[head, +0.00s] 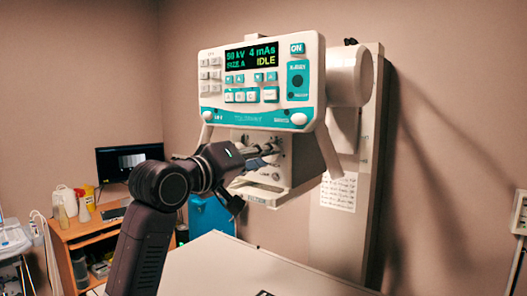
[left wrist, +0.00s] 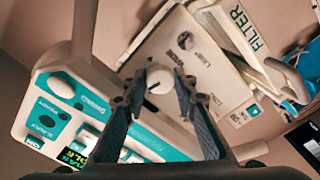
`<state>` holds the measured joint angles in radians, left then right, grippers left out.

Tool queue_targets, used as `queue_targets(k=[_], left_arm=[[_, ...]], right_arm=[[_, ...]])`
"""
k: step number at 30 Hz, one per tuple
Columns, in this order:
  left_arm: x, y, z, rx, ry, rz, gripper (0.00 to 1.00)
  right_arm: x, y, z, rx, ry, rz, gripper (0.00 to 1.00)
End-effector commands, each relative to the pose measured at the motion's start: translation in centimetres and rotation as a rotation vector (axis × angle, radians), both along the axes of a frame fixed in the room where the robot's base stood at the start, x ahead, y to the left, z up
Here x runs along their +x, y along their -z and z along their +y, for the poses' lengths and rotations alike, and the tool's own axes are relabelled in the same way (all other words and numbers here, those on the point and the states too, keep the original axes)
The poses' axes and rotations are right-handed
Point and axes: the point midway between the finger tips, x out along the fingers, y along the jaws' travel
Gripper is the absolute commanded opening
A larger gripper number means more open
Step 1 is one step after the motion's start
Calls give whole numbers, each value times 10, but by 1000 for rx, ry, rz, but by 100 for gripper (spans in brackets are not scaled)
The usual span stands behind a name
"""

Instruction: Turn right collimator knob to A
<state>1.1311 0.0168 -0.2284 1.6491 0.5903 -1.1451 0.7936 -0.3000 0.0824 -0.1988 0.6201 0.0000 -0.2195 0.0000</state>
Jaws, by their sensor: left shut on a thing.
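The collimator box (head: 262,178) hangs under the white and teal control panel (head: 222,114). My left gripper (head: 277,149) reaches in from the left to the box's front face. In the left wrist view a round white knob (left wrist: 160,79) sits between the fingertips of my left gripper (left wrist: 160,92), which is shut on it. The fingers partly cover the knob, and its pointer and letter marks cannot be read. The collimator face (left wrist: 185,50) behind it carries small printed labels. My right gripper is not in view.
The panel display (head: 251,55) reads IDLE. Two slanted handle bars flank the collimator box. A pale table (head: 235,268) lies below. A wooden desk (head: 90,232) with bottles and a monitor (head: 127,160) stands at the back left.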

Motion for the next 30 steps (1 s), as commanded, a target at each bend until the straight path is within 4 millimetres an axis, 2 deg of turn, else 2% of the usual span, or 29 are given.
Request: queue_targets(k=[1, 15, 30], left_arm=[[0, -3, 0, -40, 1, 28, 2], [0, -3, 0, -337, -1, 244, 2], [0, -1, 1, -442, -3, 321, 2]], right_arm=[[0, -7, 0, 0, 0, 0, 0], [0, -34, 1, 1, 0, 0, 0], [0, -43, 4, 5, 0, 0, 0]])
